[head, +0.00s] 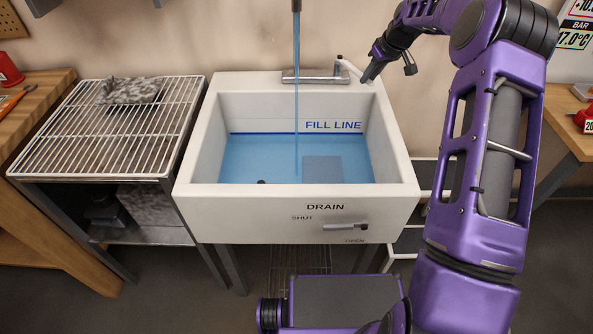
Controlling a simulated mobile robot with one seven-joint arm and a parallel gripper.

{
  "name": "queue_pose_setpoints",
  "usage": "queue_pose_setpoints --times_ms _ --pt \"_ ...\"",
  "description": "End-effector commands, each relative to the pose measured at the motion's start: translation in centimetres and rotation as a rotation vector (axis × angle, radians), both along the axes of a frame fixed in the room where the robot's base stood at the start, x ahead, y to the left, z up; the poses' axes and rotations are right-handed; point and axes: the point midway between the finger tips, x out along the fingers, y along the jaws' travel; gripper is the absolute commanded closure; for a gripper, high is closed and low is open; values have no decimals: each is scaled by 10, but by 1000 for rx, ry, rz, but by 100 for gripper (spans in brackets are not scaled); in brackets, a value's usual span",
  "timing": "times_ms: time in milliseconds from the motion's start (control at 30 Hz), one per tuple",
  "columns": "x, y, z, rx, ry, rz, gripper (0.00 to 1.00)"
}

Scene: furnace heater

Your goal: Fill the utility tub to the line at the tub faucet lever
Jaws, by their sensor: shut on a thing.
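The white utility tub (400,187) stands in the middle of the head view. Blue water (262,155) covers its floor, and its back edge appears at or very close to the dark FILL LINE (250,133). A thin stream (296,110) falls from the spout (296,5) into the water. The pale tub faucet lever (345,65) slants up and left from the right end of the faucet base (313,76). My gripper (368,76) is at the lever's lower right and shut on it; the fingertips are small and the contact is hard to see.
The drain handle (343,227) on the tub's front lies level, towards the SHUT side. Wooden benches stand at the far left (50,85) and right (563,125). My arm covers the area right of the tub.

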Motion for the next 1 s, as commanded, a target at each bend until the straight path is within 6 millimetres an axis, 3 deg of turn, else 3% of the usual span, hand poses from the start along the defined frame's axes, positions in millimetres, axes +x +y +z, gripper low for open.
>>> queue_pose_setpoints --times_ms 533,1000 --pt "-14 48 -3 -4 3 -295 100" --pt "-17 55 -2 -1 3 -354 100"
